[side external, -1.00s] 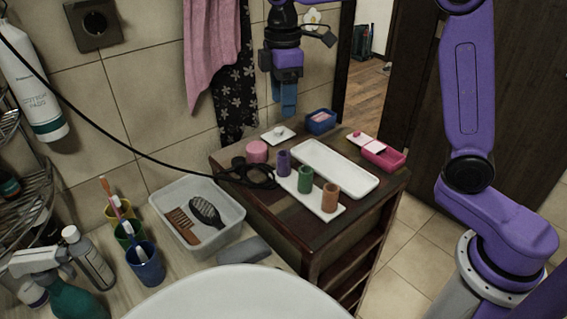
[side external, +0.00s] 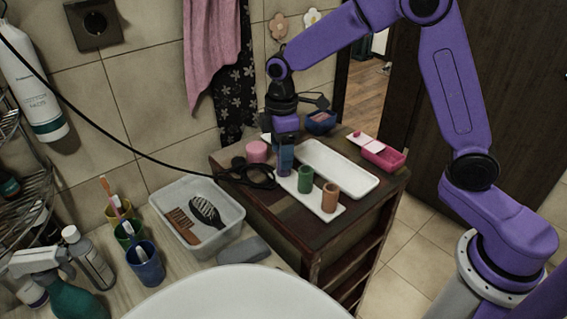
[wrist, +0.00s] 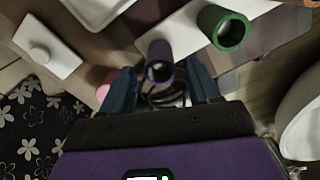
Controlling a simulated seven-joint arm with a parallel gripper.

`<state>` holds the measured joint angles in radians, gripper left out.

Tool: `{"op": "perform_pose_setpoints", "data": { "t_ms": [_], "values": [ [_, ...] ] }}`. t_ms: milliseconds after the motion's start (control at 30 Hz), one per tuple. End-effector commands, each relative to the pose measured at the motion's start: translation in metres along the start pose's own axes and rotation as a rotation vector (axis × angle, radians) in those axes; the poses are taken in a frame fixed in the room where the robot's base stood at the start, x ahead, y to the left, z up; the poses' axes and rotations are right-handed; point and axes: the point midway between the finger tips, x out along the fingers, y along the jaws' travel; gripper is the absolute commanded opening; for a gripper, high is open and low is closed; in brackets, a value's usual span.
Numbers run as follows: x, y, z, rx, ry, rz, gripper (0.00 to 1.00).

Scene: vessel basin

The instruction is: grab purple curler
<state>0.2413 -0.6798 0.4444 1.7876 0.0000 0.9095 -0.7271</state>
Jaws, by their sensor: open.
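The purple curler (wrist: 159,52) stands between the two blue fingers of my gripper (wrist: 161,76) in the wrist view, with a gap on each side. In the side view my open gripper (side external: 285,165) points down at the left end of the white curler tray (side external: 331,208), and its fingers mostly hide the purple curler. The green curler (side external: 305,180) and the orange-brown curler (side external: 330,198) stand upright on the same tray, to the right. The green curler also shows at the upper right of the wrist view (wrist: 223,28).
A black cable (side external: 262,180) lies coiled close beside my gripper. A basin edge (side external: 235,295) is in front.

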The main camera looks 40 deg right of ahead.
Motion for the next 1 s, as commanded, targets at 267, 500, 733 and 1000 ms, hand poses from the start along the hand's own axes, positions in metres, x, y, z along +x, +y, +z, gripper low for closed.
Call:
{"op": "perform_pose_setpoints", "data": {
  "t_ms": [267, 500, 733, 1000],
  "values": [
    [0.035, -0.001, -0.003, 0.001, -0.002, -0.001, 0.61],
    [0.038, -0.001, -0.003, 0.001, 0.000, 0.000, 0.61],
    [0.038, -0.001, -0.003, 0.001, 0.000, 0.000, 0.07],
    [0.037, -0.001, -0.003, 0.001, 0.000, 0.000, 0.06]
  ]
}}
